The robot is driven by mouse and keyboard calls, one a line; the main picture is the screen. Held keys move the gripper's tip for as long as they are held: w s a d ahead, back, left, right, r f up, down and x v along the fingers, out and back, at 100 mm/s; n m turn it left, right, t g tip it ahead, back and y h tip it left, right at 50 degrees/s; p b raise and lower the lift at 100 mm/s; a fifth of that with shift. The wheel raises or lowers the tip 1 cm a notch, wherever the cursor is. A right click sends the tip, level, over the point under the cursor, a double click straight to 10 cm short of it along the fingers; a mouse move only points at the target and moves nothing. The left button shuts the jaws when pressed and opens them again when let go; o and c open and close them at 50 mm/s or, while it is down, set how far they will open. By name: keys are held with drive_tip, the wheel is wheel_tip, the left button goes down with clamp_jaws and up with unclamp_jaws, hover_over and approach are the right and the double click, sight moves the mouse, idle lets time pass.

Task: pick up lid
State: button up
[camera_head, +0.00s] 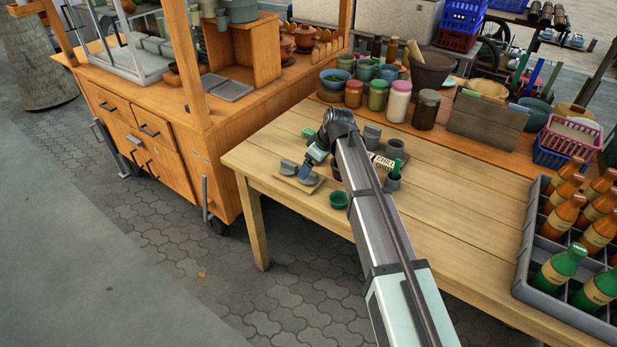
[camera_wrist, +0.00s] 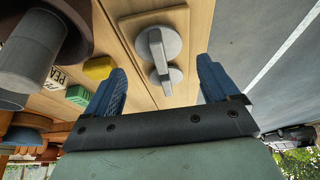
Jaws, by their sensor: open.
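In the wrist view, a grey round lid (camera_wrist: 158,46) with a raised bar handle lies on a small wooden board. A second grey disc-shaped piece (camera_wrist: 167,76) lies close beside it. My gripper (camera_wrist: 161,72) is open, with one blue finger on each side of the picture and nothing held between them. The grey pieces show beyond and between the fingers, apart from them. In the head view, my gripper (camera_head: 309,165) points down at the board (camera_head: 313,188), close to a grey piece (camera_head: 287,167). The arm and fingers partly hide this spot.
Grey cups (camera_head: 395,147) and a small labelled box (camera_head: 383,163) stand right of the gripper. Jars (camera_head: 398,102) line the back; a bottle crate (camera_head: 540,270) stands at right.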

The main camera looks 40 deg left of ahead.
drive_tip(key=shift+a+x, duration=0.15)
drive_tip(key=shift+x, duration=1.15)
drive_tip(key=shift+a+x, duration=0.15)
drive_tip(key=shift+x, duration=1.15)
drive_tip(key=shift+r, duration=0.15)
drive_tip(key=c, duration=0.9)
